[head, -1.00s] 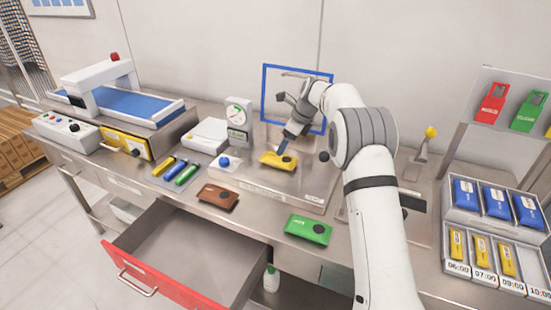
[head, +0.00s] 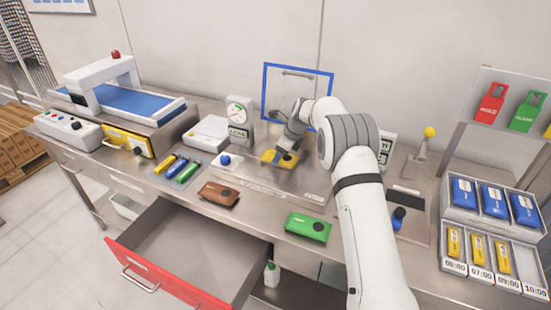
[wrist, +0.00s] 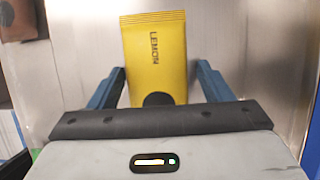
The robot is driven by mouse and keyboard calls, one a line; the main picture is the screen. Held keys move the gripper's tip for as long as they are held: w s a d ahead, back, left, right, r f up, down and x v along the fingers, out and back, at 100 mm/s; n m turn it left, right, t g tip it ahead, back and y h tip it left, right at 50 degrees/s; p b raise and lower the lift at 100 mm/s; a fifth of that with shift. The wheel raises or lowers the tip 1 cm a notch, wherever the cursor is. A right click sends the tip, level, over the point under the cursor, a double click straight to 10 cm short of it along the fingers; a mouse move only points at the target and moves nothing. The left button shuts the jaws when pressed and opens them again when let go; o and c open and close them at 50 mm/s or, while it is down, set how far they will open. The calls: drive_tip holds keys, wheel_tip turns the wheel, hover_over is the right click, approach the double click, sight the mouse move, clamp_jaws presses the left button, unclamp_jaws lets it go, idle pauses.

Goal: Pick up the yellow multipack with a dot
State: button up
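The yellow multipack (head: 267,156) lies on the steel plate under the blue-framed lid in the head view. In the wrist view the multipack (wrist: 155,58) reads "LEMON" and has a black dot, partly hidden by my gripper's body. My gripper (head: 284,158) is down at the pack and covers part of it. In the wrist view the two blue fingers of my gripper (wrist: 158,85) stand apart on either side of the pack, with narrow gaps visible. The fingers look open around it.
A brown pack (head: 218,194) and a green pack (head: 308,228) lie on the counter in front. A dial gauge (head: 239,112) stands behind to the left. The raised blue-framed lid (head: 297,70) is behind my gripper. A red-fronted drawer (head: 155,270) is open below.

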drive_tip(key=c, duration=0.9)
